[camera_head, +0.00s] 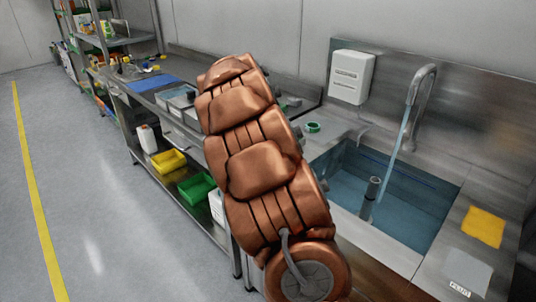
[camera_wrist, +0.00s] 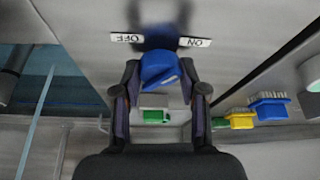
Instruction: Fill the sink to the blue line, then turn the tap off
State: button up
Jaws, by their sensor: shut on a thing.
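In the head view the steel sink (camera_head: 370,232) holds water (camera_head: 415,207), with an upright grey pipe (camera_head: 371,190) standing in it. A curved tap spout (camera_head: 428,85) pours a stream (camera_head: 400,140) into it. A dark blue line (camera_head: 405,168) runs along the far inner wall, and the water surface looks below it; the exact gap is hard to judge. In the wrist view my gripper (camera_wrist: 160,88) is shut on the blue tap handle (camera_wrist: 160,70), below the OFF label (camera_wrist: 127,38) and ON label (camera_wrist: 195,42). My arm hides the gripper in the head view.
A yellow cloth (camera_head: 483,226) lies on the right sink edge. A white dispenser (camera_head: 351,77) hangs on the wall. A blue brush (camera_wrist: 268,104) and a yellow brush (camera_wrist: 240,118) are right of my gripper. The aisle floor (camera_head: 95,200) at left is clear.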

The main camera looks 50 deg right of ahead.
jog(key=shift+w+m+g, duration=0.1)
jog(key=shift+m+g, duration=0.2)
jog(key=shift+m, duration=0.4)
jog(key=shift+r, duration=0.1)
jog(key=o, duration=1.1)
jog(key=shift+o, duration=0.2)
jog(key=v, duration=1.2)
jog(key=shift+d, duration=0.1)
